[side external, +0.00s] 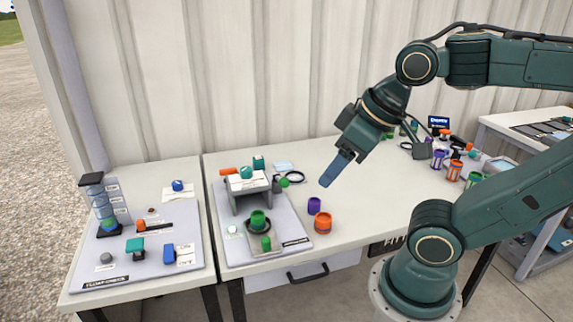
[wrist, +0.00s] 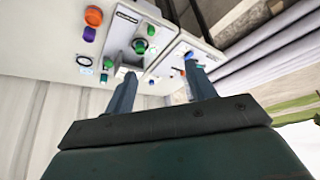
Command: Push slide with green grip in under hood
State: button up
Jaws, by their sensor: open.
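The grey hood (side external: 248,187) stands like a small bridge on a pale panel on the table. The slide (side external: 254,247) lies in front of it, sticking out toward the near edge. Its green grip (side external: 265,243) stands at the near end. A green cylinder (side external: 258,218) in a dark ring sits between grip and hood. What lies under the hood is hidden. My gripper (side external: 326,182) is open and empty, above the table to the right of the panel. In the wrist view, the open fingers (wrist: 160,69) frame part of the panel; the green grip (wrist: 152,30) shows beyond them.
A purple cup (side external: 314,205) and an orange cup (side external: 322,223) stand just right of the panel. Green and orange pieces lie on and behind the hood. A second panel (side external: 140,255) with a clear tube is at left. Several cups crowd the far right of the table.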

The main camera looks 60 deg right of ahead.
jog(key=shift+c, duration=1.4)
jog(key=m+g, duration=0.6)
jog(key=m, duration=0.3)
send_over(266, 240)
notch_tip(266, 240, down, 15)
jog(key=shift+d, duration=0.15)
jog(key=shift+f, duration=6.85)
